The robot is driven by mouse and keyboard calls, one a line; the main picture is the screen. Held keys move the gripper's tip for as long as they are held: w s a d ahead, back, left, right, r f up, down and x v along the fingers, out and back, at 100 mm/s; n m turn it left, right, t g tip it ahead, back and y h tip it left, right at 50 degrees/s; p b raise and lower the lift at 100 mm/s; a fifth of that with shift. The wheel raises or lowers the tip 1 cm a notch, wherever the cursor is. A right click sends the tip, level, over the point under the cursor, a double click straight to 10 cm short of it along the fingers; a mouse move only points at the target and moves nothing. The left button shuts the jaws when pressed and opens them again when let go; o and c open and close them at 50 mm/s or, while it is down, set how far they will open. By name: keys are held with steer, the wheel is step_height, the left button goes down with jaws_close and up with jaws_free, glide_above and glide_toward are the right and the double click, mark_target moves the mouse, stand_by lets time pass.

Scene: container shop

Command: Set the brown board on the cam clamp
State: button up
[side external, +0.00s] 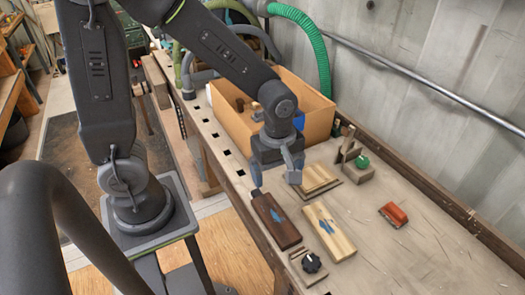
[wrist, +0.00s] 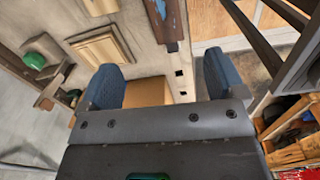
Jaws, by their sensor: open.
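The brown board (side external: 277,222) lies flat on the bench, dark with a blue mark and a black piece at its far end. Part of it shows at the top of the wrist view (wrist: 173,32). My gripper (side external: 275,186) is open and empty, above the far end of the board. Its two fingers stand apart in the wrist view (wrist: 160,64), with nothing between them. I cannot tell for certain which fixture is the cam clamp: a wooden one with a green knob (side external: 362,162) stands at the back right, and a block with a black knob (side external: 311,263) at the front.
A light board (side external: 329,234) with a blue mark lies right of the brown board. Another light wooden piece (side external: 318,179) sits behind it. An orange-red object (side external: 393,214) lies to the right. An open cardboard box (side external: 318,122) stands behind my gripper. The bench's right front is clear.

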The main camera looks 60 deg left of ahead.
steer(key=s+a+r+m+t, duration=0.2)
steer(key=s+r+m, duration=0.2)
steer(key=r+m, duration=0.3)
steer(key=s+a+r+m+t, duration=0.2)
steer(key=s+r+m+t, duration=0.1)
steer(key=r+m, duration=0.4)
steer(key=s+m, duration=0.1)
steer(key=m, duration=0.2)
steer(key=shift+r, duration=0.2)
stand_by(1.5)
